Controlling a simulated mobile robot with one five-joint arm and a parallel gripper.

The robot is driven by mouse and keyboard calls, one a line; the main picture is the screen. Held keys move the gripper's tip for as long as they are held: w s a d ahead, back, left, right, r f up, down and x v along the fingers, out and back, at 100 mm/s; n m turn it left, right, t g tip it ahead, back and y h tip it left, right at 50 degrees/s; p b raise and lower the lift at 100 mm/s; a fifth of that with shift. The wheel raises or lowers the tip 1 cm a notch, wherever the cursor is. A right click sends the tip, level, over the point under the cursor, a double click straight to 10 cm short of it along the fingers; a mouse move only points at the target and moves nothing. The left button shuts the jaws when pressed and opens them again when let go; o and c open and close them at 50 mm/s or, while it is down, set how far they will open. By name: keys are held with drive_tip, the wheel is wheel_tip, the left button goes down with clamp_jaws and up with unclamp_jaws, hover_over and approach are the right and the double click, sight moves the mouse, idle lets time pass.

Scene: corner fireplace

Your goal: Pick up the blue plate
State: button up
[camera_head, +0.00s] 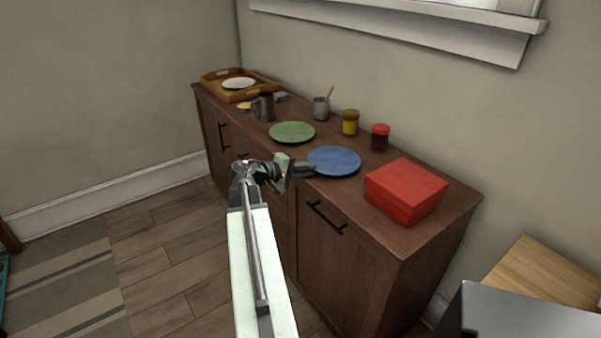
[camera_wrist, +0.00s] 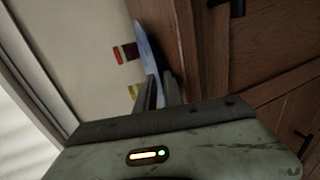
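The blue plate (camera_head: 334,161) lies on the dark wooden cabinet top, near its front edge. In the wrist view the plate (camera_wrist: 147,48) shows edge-on as a thin blue sliver. My gripper (camera_head: 309,168) is at the plate's left front rim, roughly level with it. In the wrist view my gripper's two fingers (camera_wrist: 161,92) are a little apart, with a narrow gap in line with the plate's rim. I cannot tell whether either finger touches the plate.
A green plate (camera_head: 292,132) lies to the left and a red box (camera_head: 405,191) stands to the right. A red-lidded jar (camera_head: 380,137), a yellow jar (camera_head: 350,122) and a grey mug (camera_head: 321,109) stand behind. A dark pitcher (camera_head: 264,107) and a wooden tray (camera_head: 212,87) are farther left.

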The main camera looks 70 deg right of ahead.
drive_tip(key=shift+d, duration=0.15)
clamp_jaws()
idle(1.4)
